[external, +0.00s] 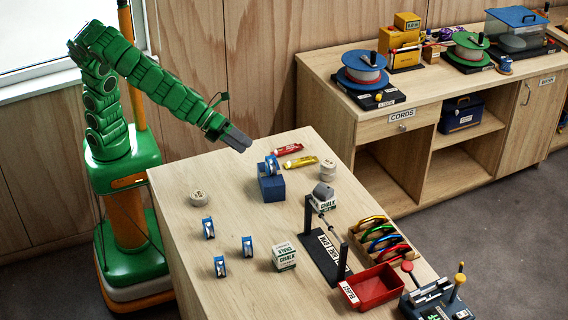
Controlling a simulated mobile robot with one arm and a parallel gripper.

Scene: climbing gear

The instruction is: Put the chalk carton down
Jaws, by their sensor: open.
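A white and green chalk carton (284,257) stands upright on the wooden table's front part, with nothing holding it. A second box marked CHALK (323,203) stands further back, with a grey lump (323,190) on top of it. My gripper (243,143) is open and empty, in the air over the table's far left part. It is well apart from both chalk boxes. The blue block (271,186) is the nearest large thing below it, with a blue and white piece on top.
Several small blue and white pieces (220,266) stand left of the carton. A black stand with a bar (325,245), a red tray (375,286) and a rack of coloured carabiners (382,238) are to the right. Bare table (235,185) lies left of the blue block.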

